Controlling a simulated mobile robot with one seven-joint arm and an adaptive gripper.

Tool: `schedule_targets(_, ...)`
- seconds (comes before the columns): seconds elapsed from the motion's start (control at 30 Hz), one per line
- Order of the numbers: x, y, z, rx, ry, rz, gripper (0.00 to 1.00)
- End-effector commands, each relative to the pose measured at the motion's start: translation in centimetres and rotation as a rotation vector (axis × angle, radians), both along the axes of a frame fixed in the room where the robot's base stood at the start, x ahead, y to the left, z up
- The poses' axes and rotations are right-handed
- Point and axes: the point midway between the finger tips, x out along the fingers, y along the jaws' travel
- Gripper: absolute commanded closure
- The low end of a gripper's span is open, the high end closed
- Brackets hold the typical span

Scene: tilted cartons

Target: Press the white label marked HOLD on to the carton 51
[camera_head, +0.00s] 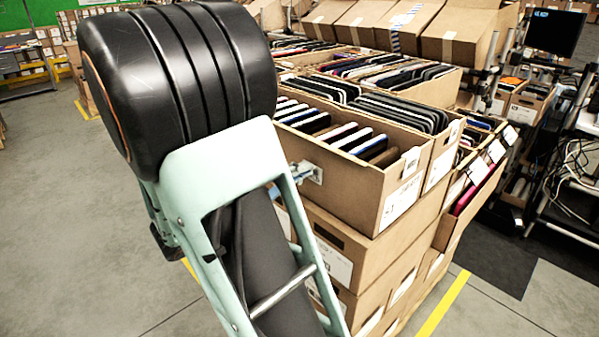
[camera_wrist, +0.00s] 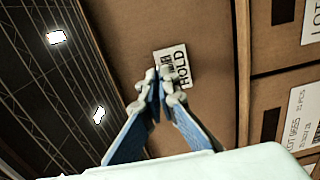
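The white HOLD label (camera_wrist: 181,63) shows in the wrist view, its text running sideways, in front of a plain brown face of carton 51 (camera_wrist: 205,25). My gripper (camera_wrist: 165,82) is shut on the label's near edge, with its fingertips close together. In the head view, carton 51 (camera_head: 350,196) is the open carton at the near corner of the top layer. My gripper (camera_head: 302,173) and the label (camera_head: 316,173) are at its left-facing side. The label lies at or very near the cardboard; I cannot tell if it touches all over.
Carton 51 holds a row of thin upright items (camera_head: 335,137) and stands on stacked cartons (camera_head: 345,255). More open cartons (camera_head: 425,92) stand behind it. A monitor and cable rack (camera_head: 553,32) are at the right. The grey floor (camera_head: 90,220) at the left is clear.

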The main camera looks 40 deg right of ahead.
Motion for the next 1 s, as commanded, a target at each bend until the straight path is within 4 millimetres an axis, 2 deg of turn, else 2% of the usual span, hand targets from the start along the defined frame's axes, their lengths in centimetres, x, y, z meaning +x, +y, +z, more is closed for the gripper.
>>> schedule_targets(0.3,0.0,-0.1,0.0,-0.001,0.000,-0.001,1.00)
schedule_targets(0.53,0.0,-0.1,0.0,-0.001,0.000,-0.001,0.76)
schedule_targets(0.83,0.0,0.1,0.0,-0.001,0.000,0.000,0.75)
schedule_targets(1.0,0.0,1.8,0.0,0.000,-0.001,0.004,0.75)
